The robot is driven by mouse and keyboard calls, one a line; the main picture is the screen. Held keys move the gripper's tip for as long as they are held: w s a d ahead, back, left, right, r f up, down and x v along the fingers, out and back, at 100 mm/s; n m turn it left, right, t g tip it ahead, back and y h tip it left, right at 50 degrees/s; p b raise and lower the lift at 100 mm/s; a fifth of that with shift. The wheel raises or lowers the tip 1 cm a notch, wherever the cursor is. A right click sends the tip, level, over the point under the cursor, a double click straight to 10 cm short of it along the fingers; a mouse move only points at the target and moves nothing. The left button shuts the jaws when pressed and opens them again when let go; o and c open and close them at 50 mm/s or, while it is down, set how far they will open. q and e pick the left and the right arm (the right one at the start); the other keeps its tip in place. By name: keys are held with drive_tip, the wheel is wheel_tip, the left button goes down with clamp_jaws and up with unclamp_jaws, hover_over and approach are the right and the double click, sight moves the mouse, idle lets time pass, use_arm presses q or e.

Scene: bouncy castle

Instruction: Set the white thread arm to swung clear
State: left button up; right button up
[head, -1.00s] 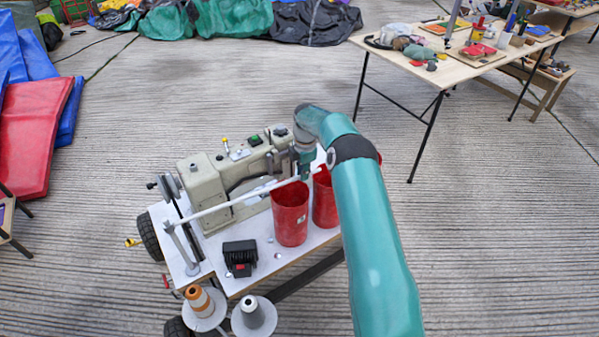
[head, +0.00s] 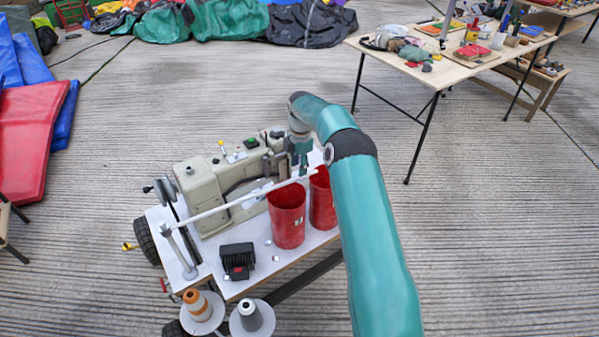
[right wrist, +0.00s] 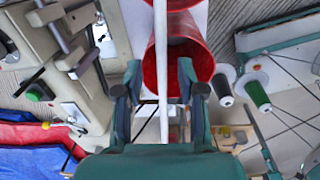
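The white thread arm (head: 222,207) is a thin rod running from a post at the cart's left front, across the front of the sewing machine (head: 205,190), to above the red cups. My right gripper (head: 301,168) is at the rod's right end. In the right wrist view, the thread arm (right wrist: 162,60) runs between the two fingers of the right gripper (right wrist: 158,78), which are apart with gaps on both sides. The fingertips are partly hidden in the head view. My left gripper is in neither view.
Two red cups (head: 287,222) stand under the rod's right end. A black box (head: 238,258) and thread cones (head: 250,318) are at the cart's front. A tool-covered table (head: 455,68) stands at upper right. Open floor lies right of the cart.

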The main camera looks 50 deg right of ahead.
wheel_tip(320, 180, up, 8)
drive_tip(key=shift+s+f, duration=0.25)
drive_tip(key=shift+a, duration=0.1)
